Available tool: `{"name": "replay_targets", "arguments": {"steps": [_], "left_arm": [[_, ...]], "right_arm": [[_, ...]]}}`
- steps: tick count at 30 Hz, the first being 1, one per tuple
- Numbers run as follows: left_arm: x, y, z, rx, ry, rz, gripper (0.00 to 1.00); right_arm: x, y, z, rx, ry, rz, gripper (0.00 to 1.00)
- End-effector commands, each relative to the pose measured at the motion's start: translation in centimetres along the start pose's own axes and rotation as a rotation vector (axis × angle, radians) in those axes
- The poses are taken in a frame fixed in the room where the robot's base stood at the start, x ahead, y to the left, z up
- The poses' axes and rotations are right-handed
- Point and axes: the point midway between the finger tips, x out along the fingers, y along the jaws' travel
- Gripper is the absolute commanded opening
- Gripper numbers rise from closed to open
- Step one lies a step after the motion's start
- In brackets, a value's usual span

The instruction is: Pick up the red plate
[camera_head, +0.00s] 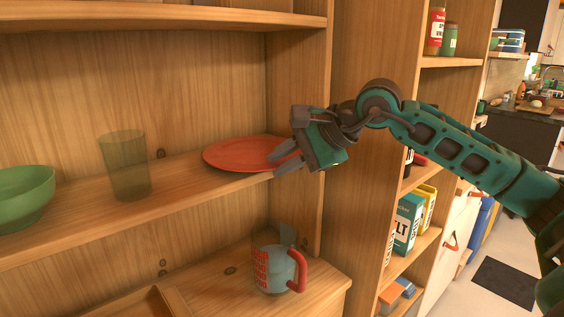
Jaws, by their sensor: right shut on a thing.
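The red plate (232,155) is flat and round and is at the right end of the middle wooden shelf (185,178). My right gripper (283,158) comes in from the right and is shut on the plate's right rim. Its fingers hide part of that rim. The plate looks level; I cannot tell whether it touches the shelf or is slightly raised. My left gripper is not in view.
A green glass (126,168) and a green bowl (24,196) stand on the same shelf to the left. A measuring cup (275,266) with a red handle stands below. An upright cabinet panel (352,220) is close to my right gripper.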

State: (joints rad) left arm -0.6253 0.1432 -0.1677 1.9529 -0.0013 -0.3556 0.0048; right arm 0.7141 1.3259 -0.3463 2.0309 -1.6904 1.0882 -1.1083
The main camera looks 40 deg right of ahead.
Motion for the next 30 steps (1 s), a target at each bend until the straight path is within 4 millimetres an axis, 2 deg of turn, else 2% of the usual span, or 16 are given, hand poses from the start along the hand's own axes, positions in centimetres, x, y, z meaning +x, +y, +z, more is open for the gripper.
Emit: {"name": "replay_targets", "arguments": {"steps": [1, 11, 12, 21, 30], "left_arm": [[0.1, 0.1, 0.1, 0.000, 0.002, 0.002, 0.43], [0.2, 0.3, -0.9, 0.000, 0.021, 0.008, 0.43], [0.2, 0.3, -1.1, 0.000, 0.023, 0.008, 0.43], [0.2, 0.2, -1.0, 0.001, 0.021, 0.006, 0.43], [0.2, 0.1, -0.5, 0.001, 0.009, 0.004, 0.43]], "right_arm": [[0.2, 0.5, -0.1, 0.003, 0.000, 0.012, 0.00], [0.0, 0.5, -0.1, 0.003, -0.001, 0.013, 0.00], [0.1, 0.5, -0.1, 0.003, -0.001, 0.013, 0.21], [0.0, 0.3, 0.0, 0.001, -0.001, 0.007, 0.50], [-0.2, 0.1, 0.0, 0.000, -0.001, 0.003, 0.50]]}}
